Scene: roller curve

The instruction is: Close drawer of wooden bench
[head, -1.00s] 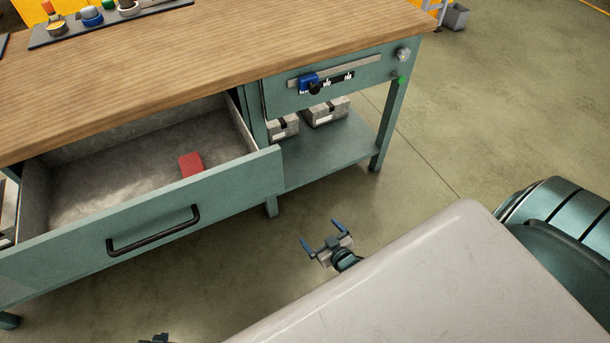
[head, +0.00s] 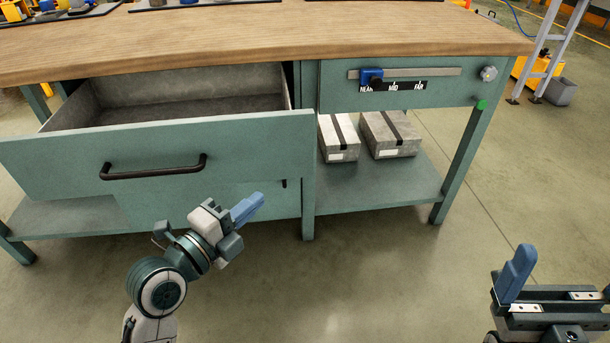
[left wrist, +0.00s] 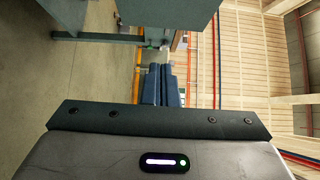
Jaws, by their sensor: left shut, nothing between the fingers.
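The wooden bench (head: 300,40) has a brown top and teal panels. Its wide drawer (head: 60,165) stands pulled out at the left, with its grey inside showing behind the front panel. A black bar handle (head: 155,170) is on the drawer front. My left gripper (head: 250,207) is shut and empty, in front of the drawer's lower right part in the head view. Its blue fingers lie together in the left wrist view (left wrist: 162,86), below a teal panel. My right gripper (head: 562,272) is open at the bottom right, away from the bench and partly cut off.
A slider panel with a blue knob (head: 371,76) is right of the drawer. Grey boxes (head: 390,135) sit on the lower shelf (head: 375,188). A ladder (head: 560,50) stands at the back right. The floor (head: 380,270) before the bench is clear.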

